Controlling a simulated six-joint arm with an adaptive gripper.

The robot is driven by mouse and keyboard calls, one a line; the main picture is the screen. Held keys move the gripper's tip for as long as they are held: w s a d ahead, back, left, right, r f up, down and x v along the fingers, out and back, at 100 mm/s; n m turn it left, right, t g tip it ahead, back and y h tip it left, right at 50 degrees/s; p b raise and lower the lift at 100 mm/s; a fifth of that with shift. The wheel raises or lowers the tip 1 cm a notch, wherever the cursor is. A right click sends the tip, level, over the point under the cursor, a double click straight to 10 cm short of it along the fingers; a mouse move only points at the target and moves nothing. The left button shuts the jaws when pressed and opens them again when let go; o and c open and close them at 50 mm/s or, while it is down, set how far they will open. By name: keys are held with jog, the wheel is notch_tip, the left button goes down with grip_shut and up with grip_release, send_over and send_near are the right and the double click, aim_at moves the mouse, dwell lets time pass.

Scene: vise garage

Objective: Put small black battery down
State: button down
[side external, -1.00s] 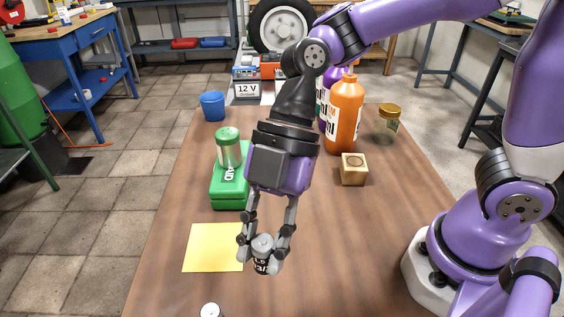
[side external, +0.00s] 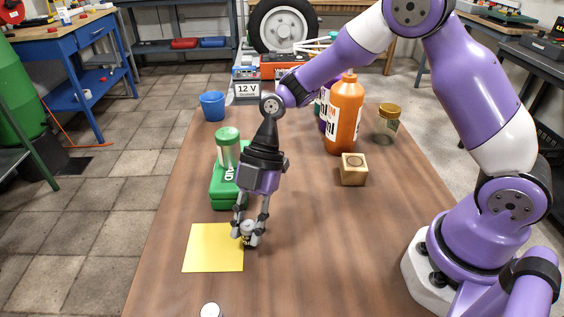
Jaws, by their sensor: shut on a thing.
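The small black battery (side external: 248,235) has a silver-grey top and dark sides with lettering. My gripper (side external: 249,238) is shut on it and holds it upright, fingers pointing down. The battery is at the right edge of the yellow square sheet (side external: 210,250) on the table. Its lower end is partly hidden by the fingers, and I cannot tell whether it touches the table.
A green case (side external: 222,190) with a green-lidded jar (side external: 228,148) stands just behind my gripper. A wooden block (side external: 353,169), an orange bottle (side external: 344,115), a glass jar (side external: 387,122) and a blue cup (side external: 213,106) stand farther back. Another small cylinder (side external: 210,310) is at the front edge. The table's right middle is clear.

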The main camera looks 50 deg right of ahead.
jog(key=shift+f, duration=0.15)
jog(key=c, duration=0.7)
grip_release()
jog(key=d+r+m+t+h, duration=0.15)
jog(key=d+r+m, duration=0.45)
jog(key=r, duration=0.8)
jog(key=shift+s+d+r+m+t+h, duration=0.3)
jog(key=shift+s+d+m+t+h, duration=0.65)
jog(key=shift+s+d+m, duration=1.2)
jog(key=shift+s+d+r+m+t+h, duration=0.25)
jog(key=shift+s+d+m+t+h, duration=0.75)
jog(key=shift+m, duration=2.1)
jog(key=shift+s+d+r+m+t+h, duration=0.4)
jog(key=shift+s+d+m+t, duration=0.8)
jog(key=shift+d+m, duration=1.1)
